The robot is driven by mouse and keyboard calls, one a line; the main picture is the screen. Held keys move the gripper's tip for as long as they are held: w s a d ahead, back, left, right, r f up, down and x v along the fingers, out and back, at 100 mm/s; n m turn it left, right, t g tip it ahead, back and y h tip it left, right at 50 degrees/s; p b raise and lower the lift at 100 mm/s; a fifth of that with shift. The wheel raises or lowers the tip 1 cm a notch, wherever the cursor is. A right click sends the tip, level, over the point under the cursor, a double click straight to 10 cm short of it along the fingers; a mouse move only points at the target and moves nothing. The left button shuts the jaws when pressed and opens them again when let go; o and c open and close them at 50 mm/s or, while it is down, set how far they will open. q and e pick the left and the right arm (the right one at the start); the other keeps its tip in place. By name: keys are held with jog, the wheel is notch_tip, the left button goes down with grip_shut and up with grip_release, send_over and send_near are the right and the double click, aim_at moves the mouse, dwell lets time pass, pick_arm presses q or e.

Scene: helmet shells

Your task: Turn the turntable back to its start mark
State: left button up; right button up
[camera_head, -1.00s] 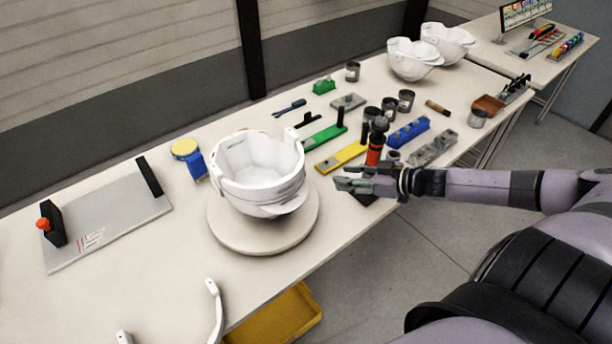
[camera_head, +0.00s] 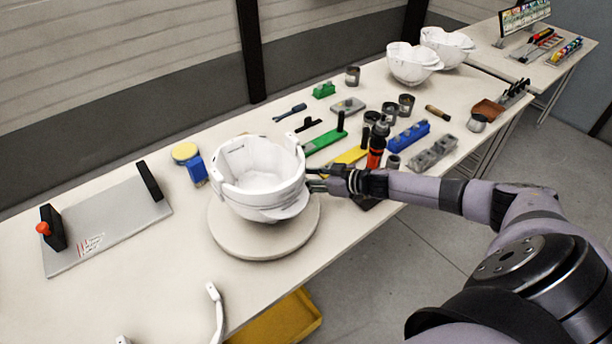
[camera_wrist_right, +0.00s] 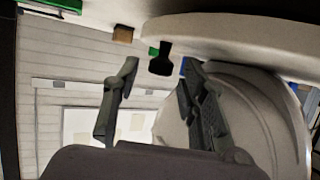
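The round off-white turntable (camera_head: 262,243) sits near the front edge of the workbench. A white helmet shell (camera_head: 262,190) rests open side up on it, with its brim toward the front right. No start mark can be made out. My right gripper (camera_head: 314,180) is at the right side of the shell, just above the turntable's edge. In the right wrist view its two fingers (camera_wrist_right: 158,95) are spread with nothing held between them. The right-hand finger there overlaps the shell (camera_wrist_right: 265,115); I cannot tell whether it touches. The turntable rim (camera_wrist_right: 235,38) crosses the top of that view. My left gripper is not in view.
A grey plate fixture (camera_head: 108,225) with black end blocks lies left. A blue block with a yellow disc (camera_head: 186,152) stands behind the turntable. Yellow (camera_head: 350,155) and green (camera_head: 325,139) tools and a red-black bottle (camera_head: 377,145) crowd the right, near my arm.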

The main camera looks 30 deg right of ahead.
jog(key=shift+w+a+f, duration=0.15)
jog(key=shift+w+a, duration=0.05)
jog(key=shift+w, duration=0.2)
grip_shut()
dwell(0.7)
